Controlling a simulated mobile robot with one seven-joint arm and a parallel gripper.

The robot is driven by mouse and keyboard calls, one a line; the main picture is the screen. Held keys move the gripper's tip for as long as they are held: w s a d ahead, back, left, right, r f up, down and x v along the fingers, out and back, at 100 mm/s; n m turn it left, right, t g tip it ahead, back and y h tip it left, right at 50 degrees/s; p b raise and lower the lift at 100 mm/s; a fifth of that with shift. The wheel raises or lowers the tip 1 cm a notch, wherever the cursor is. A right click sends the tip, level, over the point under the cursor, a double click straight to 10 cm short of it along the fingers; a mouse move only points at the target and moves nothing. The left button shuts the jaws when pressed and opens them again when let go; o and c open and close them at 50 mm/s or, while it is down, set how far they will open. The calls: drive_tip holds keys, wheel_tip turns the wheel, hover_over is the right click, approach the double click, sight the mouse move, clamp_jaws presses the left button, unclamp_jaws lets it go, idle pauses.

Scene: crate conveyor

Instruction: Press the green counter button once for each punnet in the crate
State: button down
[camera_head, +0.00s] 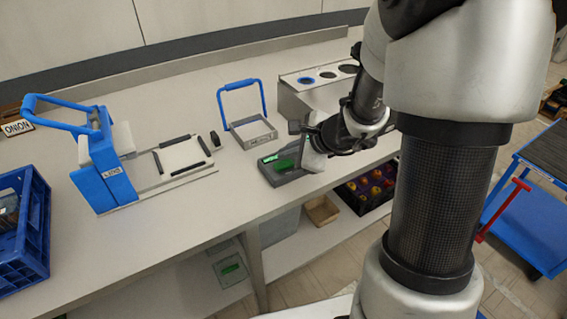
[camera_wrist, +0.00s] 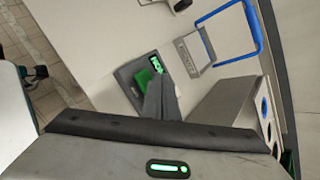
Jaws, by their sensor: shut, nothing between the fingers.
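The green button (camera_head: 285,165) sits on a dark grey counter box (camera_head: 283,179) near the bench's front edge. The box has a small lit green display (camera_head: 269,158). My gripper (camera_head: 306,164) is shut and empty, with its fingers just beside or over the button. In the wrist view the shut fingers (camera_wrist: 160,94) partly cover the green button (camera_wrist: 143,79); whether they touch it I cannot tell. A blue crate (camera_head: 38,232) stands at the far left, cut off by the picture edge. Something dark and clear lies inside it, too little seen to tell what.
A blue-handled press (camera_head: 102,170) and a small blue-handled frame (camera_head: 252,133) stand on the bench. A metal holder with round openings (camera_head: 296,98) is behind my gripper. A crate of colourful items (camera_head: 363,193) is below the bench. A blue cart (camera_head: 528,213) stands right.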

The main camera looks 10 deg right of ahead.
sight(287, 166)
drive_tip(key=shift+f, duration=0.1)
idle(0.7)
drive_tip(key=shift+f+b, duration=0.35)
drive_tip(key=shift+b, duration=0.35)
drive_tip(key=shift+f+b, duration=0.5)
drive_tip(key=shift+b, duration=0.1)
idle(0.5)
drive_tip(key=shift+r, duration=0.1)
drive_tip(key=shift+r+p, duration=0.7)
drive_tip(key=shift+r, duration=0.15)
drive_tip(key=shift+r, duration=0.1)
wheel_tip(287, 166, up, 5)
drive_tip(key=p, duration=0.4)
idle(2.4)
